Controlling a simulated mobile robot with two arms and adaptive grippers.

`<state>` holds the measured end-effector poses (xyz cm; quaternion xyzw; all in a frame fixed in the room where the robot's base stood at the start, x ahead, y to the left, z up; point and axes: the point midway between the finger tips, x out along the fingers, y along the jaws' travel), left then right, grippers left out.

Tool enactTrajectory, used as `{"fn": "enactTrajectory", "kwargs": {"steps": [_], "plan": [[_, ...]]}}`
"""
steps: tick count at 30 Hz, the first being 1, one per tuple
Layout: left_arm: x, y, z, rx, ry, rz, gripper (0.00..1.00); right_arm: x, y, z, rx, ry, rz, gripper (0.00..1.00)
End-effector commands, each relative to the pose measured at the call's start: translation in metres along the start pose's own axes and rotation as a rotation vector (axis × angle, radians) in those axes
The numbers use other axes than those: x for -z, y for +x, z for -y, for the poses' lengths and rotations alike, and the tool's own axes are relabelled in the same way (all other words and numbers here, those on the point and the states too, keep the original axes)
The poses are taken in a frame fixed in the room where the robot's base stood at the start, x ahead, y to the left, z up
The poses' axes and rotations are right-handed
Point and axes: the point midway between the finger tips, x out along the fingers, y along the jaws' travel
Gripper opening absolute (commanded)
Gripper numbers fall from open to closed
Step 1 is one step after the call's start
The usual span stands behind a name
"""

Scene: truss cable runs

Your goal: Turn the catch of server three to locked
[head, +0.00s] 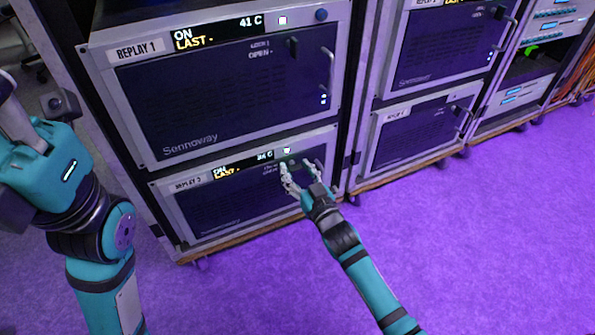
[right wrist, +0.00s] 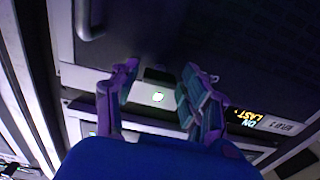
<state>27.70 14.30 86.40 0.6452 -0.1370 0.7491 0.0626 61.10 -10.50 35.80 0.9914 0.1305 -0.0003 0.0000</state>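Server three (head: 225,208), which I take to be the lower unit of the left rack, has a small label that seems to read REPLAY 3. Its display (head: 240,165) shows ON and LAST. My right gripper (head: 299,165) is at the upper right of its front, fingers apart and nothing seen between them. The fingers cover the place of its catch, so its position cannot be read. In the right wrist view the open fingers (right wrist: 158,80) stand either side of a lit white square (right wrist: 158,97). My left arm (head: 85,225) is at the left; its gripper is not visible.
The REPLAY 1 server (head: 220,95) sits above, with a vertical handle (head: 328,70) sticking out at its right and a black catch (head: 293,47) beside OPEN text. Another rack (head: 425,130) stands to the right. Purple floor (head: 480,240) in front is clear.

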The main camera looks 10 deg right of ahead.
Motion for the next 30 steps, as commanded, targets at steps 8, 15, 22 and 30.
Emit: {"fn": "enactTrajectory", "kwargs": {"steps": [8, 15, 22, 30], "plan": [[0.0, 0.0, 0.0, 0.0, 0.0, 0.0, 0.0, 0.0, 0.0, 0.0, 0.0, 0.0, 0.0, 0.07], [0.0, 0.002, 0.0, 0.0, -0.001, -0.001, 0.0, 0.001, 0.0, 0.0, 0.0, 0.014, 0.0, 0.03], [-0.008, -0.005, 0.004, 0.018, -0.005, 0.048, 0.0, 0.003, -0.001, 0.0, -0.001, 0.102, 0.001, 0.03], [-0.015, -0.017, 0.007, 0.048, -0.016, 0.126, 0.0, 0.005, 0.0, 0.0, -0.002, 0.319, 0.003, 0.03]]}}
